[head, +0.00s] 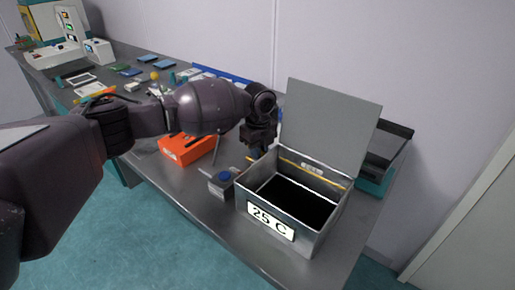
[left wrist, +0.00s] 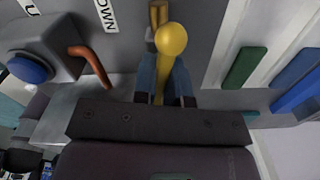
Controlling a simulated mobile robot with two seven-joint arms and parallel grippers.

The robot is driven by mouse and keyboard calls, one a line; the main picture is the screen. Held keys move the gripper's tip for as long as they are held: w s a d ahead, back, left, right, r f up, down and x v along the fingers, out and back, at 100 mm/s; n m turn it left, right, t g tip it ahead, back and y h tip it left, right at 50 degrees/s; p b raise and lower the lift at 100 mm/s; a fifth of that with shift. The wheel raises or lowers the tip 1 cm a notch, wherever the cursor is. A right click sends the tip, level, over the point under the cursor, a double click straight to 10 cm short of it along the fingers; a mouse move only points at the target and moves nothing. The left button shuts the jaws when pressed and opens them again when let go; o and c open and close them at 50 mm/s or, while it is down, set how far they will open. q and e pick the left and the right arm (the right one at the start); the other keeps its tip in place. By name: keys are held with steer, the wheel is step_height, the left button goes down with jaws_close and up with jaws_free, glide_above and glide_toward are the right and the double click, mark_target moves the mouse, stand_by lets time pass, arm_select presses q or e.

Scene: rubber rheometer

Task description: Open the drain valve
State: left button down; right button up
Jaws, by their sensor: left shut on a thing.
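In the left wrist view a yellow lever with a round knob (left wrist: 171,40) sits between the two blue-grey fingers of my left gripper (left wrist: 166,88). The fingers are shut on the lever. A brass-coloured fitting (left wrist: 158,14) shows just beyond the knob, on a grey surface. In the head view my left gripper (head: 259,150) is behind the left back corner of the open metal bath box (head: 270,219) marked "25 C"; the lever is mostly hidden there by the gripper and arm. My right gripper is not in view.
The bath's grey lid (head: 325,125) stands open. A small grey box with a blue knob (head: 224,177) is left of the bath, with a copper-coloured bent pipe (left wrist: 92,62) near it. An orange tray (head: 187,150) lies farther left. Bare bench lies in front.

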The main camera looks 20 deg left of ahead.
arm_select(q)
steer(key=shift+r+n+p, duration=0.15)
steer(key=shift+n+p, duration=0.2)
steer(key=shift+n, duration=0.75)
steer(key=shift+p, duration=0.35)
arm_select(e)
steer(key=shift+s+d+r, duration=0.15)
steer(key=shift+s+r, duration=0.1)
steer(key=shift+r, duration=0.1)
arm_select(q)
steer(key=shift+n, duration=0.3)
steer(key=c, duration=1.2)
jaws_free()
steer(key=shift+o, duration=0.2)
